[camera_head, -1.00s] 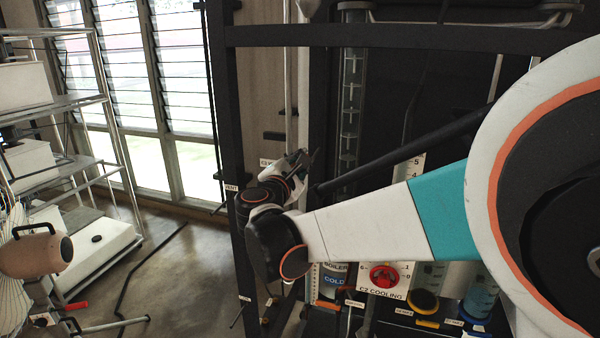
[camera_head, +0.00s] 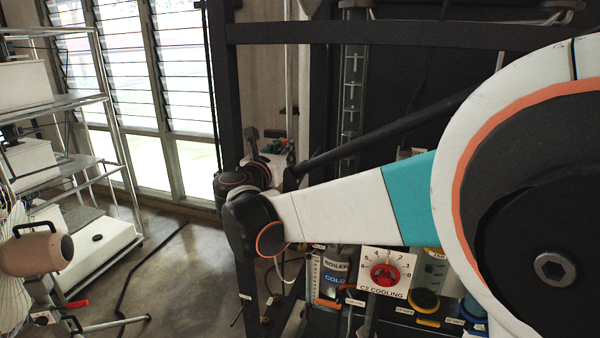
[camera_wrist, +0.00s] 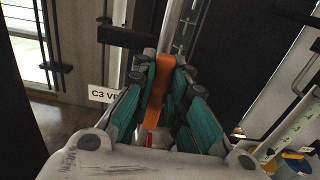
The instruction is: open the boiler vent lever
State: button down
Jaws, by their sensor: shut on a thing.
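An orange lever (camera_wrist: 158,88) stands between the teal-padded fingers of my gripper (camera_wrist: 166,70) in the wrist view. The fingers are shut on it from both sides, and they hide part of it. A white tag (camera_wrist: 103,95) beside it reads "C3 VE", with the rest hidden by a finger. In the head view my gripper (camera_head: 264,138) is by the dark frame post, partly behind my wrist. The lever cannot be made out there.
A red "C2 COOLING" dial (camera_head: 385,274) and a "BOILER COLD" container (camera_head: 336,280) sit below my arm. A dark post (camera_head: 226,90) and a top beam frame the rig. A shelf rack (camera_head: 112,130) and a fan (camera_head: 35,250) stand left, with open floor between.

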jog(key=c, duration=1.5)
grip_release()
jog(key=shift+v, duration=3.6)
jog(key=shift+v, duration=3.95)
